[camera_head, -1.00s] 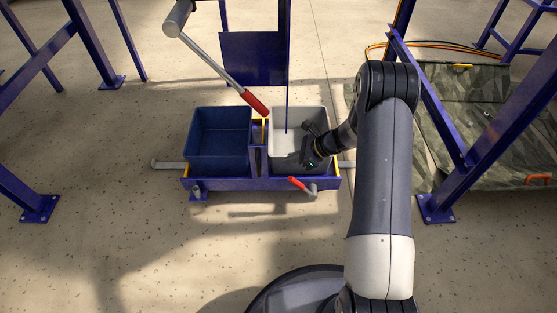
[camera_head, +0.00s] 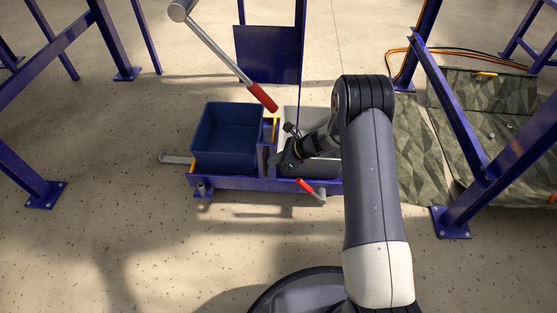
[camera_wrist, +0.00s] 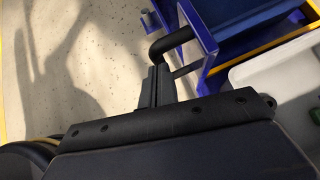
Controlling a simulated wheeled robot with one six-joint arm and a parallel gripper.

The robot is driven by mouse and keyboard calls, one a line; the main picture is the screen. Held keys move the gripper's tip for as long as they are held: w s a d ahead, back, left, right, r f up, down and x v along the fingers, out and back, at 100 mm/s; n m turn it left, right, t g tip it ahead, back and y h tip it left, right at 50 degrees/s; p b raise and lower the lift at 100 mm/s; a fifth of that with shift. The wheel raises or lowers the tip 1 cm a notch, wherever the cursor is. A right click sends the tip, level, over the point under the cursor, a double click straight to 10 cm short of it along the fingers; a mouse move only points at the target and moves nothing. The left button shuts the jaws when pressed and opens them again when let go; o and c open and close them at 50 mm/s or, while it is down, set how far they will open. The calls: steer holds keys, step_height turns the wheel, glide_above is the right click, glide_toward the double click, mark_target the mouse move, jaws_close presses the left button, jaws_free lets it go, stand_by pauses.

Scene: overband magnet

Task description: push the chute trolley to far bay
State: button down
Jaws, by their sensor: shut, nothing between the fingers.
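The chute trolley (camera_head: 235,184) is a low purple-blue frame carrying a blue bin (camera_head: 228,137) on the left and a pale grey bin (camera_head: 322,172) on the right. My arm partly covers the grey bin. My gripper (camera_head: 272,160) is at the trolley's middle divider, between the bins. In the wrist view my gripper (camera_wrist: 155,70) is shut and empty, its fingertips close beside a black bent bar (camera_wrist: 172,42) on the blue frame. I cannot tell whether they touch. A small red-gripped lever (camera_head: 308,187) sits at the trolley's front right.
A long lever with a red grip (camera_head: 262,97) hangs above the trolley. A grey rail end (camera_head: 176,159) sticks out on the left. Purple legs stand at left (camera_head: 40,190) and right (camera_head: 451,222). A camouflage mat (camera_head: 420,150) lies right. The front floor is clear.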

steer(key=a, duration=2.1)
steer(key=shift+w+r+b, duration=0.15)
steer(key=shift+w+b, duration=0.15)
steer(key=shift+w, duration=0.05)
